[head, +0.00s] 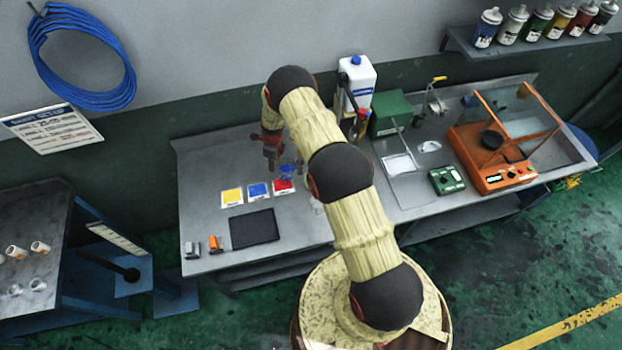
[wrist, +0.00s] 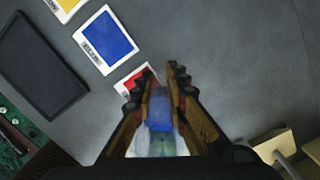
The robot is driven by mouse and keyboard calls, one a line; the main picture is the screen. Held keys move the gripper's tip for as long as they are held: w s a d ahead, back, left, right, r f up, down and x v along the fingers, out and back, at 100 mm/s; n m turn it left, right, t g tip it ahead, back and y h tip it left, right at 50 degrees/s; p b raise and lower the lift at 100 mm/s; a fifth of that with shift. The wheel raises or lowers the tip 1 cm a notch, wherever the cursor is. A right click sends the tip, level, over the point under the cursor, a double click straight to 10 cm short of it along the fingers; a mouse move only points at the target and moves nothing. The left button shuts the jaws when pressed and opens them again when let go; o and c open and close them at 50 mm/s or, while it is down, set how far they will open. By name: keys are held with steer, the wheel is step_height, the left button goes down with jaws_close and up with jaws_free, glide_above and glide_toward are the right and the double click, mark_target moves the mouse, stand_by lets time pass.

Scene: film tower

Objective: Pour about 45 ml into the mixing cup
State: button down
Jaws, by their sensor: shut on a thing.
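My gripper (head: 273,158) is above the left part of the workbench, near the colour cards. In the wrist view, its two fingers (wrist: 158,88) are closed on a clear container with blue in it (wrist: 159,112). A small blue thing (head: 287,171) beside the gripper in the head view appears to be the same container. Its opening and fill level cannot be made out. A small pale item (head: 317,207), partly hidden by my arm, stands on the bench; I cannot tell whether it is the mixing cup.
Yellow (head: 232,196), blue (head: 257,190) and red (head: 282,186) cards lie beside a dark mat (head: 254,229). A white jug (head: 358,82) and green box (head: 391,113) stand at the back. An orange balance (head: 500,150) is at right. Bare bench lies left of the cards.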

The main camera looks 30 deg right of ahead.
steer(key=shift+w+a+f+g+h+b, duration=0.1)
steer(key=shift+w+f+g+h+b, duration=0.1)
steer(key=shift+f+b, duration=0.25)
steer(key=shift+w+a+f+g+h+b, duration=0.1)
steer(key=shift+f+g+b, duration=0.1)
steer(key=shift+f+b, duration=0.15)
stand_by(0.9)
